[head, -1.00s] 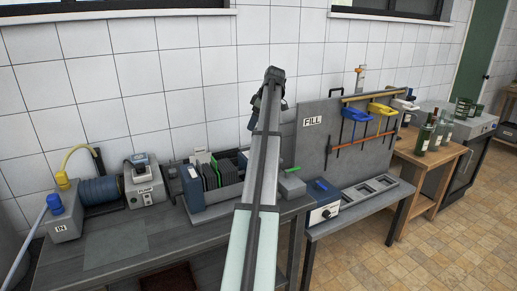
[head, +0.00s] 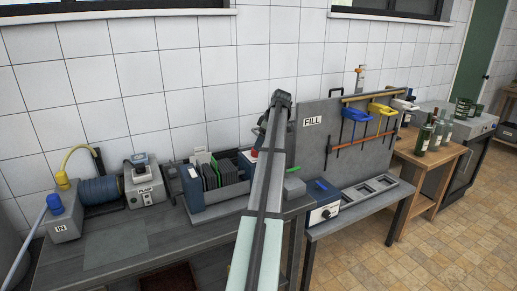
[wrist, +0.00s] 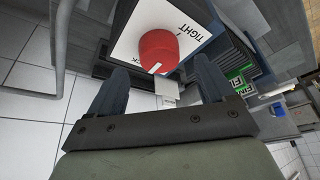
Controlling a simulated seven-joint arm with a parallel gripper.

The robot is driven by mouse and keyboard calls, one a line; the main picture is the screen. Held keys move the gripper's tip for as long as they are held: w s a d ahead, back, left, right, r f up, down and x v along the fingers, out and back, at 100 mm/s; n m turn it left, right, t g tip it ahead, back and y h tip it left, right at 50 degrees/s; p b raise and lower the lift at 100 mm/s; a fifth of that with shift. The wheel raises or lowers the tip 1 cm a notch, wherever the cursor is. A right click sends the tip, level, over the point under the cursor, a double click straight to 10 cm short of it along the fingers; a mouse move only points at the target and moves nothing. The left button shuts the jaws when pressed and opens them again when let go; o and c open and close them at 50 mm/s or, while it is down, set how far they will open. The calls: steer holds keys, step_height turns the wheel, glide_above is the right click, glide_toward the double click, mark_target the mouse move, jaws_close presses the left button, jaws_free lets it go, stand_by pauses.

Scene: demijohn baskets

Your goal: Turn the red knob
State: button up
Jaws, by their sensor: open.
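The red knob (wrist: 157,48) is round with a white pointer line. It sits on a white plate (wrist: 190,22) marked "TIGHT", with another word partly hidden by the knob. In the head view the knob (head: 253,153) shows as a small red spot at the back of the left bench, just left of my arm. My gripper (wrist: 160,66) is open, with its two dark fingers apart and the knob seen beyond the gap between them. The fingers do not appear to touch it. In the head view the gripper (head: 262,130) is mostly hidden behind my arm, close above the knob.
A rack of dark plates (head: 215,172) stands left of the knob. A pump box (head: 145,186) and a hose reel (head: 100,190) stand further left. A grey "FILL" panel (head: 330,135) rises to the right. The bench front (head: 115,250) is clear.

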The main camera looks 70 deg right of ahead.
steer(key=shift+x, duration=1.95)
steer(key=shift+c, duration=0.4)
steer(key=c, duration=1)
